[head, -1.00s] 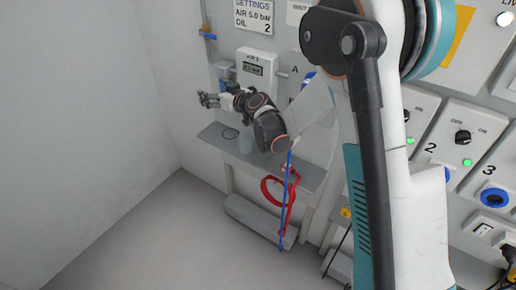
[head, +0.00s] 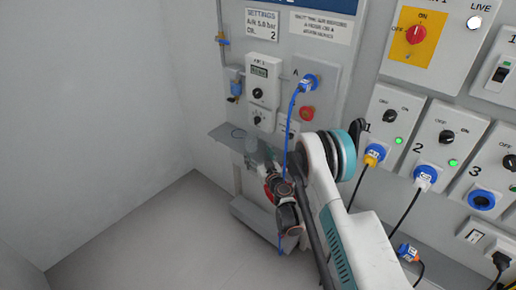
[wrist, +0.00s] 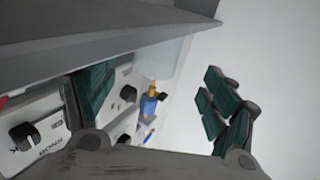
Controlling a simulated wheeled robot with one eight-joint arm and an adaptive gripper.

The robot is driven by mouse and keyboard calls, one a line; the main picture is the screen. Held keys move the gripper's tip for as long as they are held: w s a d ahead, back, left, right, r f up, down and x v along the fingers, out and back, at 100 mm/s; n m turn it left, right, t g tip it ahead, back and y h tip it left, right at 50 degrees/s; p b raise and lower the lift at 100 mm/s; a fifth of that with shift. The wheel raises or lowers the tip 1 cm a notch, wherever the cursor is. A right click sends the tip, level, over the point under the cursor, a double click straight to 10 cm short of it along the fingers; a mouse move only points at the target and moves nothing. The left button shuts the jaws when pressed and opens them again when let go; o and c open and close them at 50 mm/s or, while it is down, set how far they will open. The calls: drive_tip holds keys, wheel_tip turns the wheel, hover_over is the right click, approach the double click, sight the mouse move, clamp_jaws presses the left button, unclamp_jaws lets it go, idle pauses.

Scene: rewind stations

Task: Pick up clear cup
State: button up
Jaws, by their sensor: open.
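The clear cup (head: 250,146) stands on the narrow grey shelf (head: 222,132) below the wall panel in the head view. It is see-through and hard to make out. In the wrist view, a pale translucent shape that looks like the cup (wrist: 168,62) shows between the fingers, under the dark shelf at the top; that view appears upside down. My gripper (head: 262,164) is close to the cup on its near side, partly hidden by my arm. In the wrist view my gripper (wrist: 160,100) is open, with its dark green finger pads wide apart.
A blue hose (head: 291,120) hangs from socket A just right of the cup, close to my arm. Floor and wall at the left are clear.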

sight(254, 145)
drive_tip(key=shift+f, duration=0.25)
drive_tip(key=shift+b+x, duration=0.35)
drive_tip(key=shift+x, duration=0.45)
drive_tip(key=b+x, duration=0.1)
drive_tip(key=x, duration=0.2)
drive_tip(key=b+x, duration=0.1)
drive_tip(key=x, duration=0.1)
drive_tip(key=shift+w+r+b, duration=0.2)
drive_tip(key=shift+w+b, duration=0.1)
drive_tip(key=shift+w, duration=0.1)
drive_tip(key=c, duration=1)
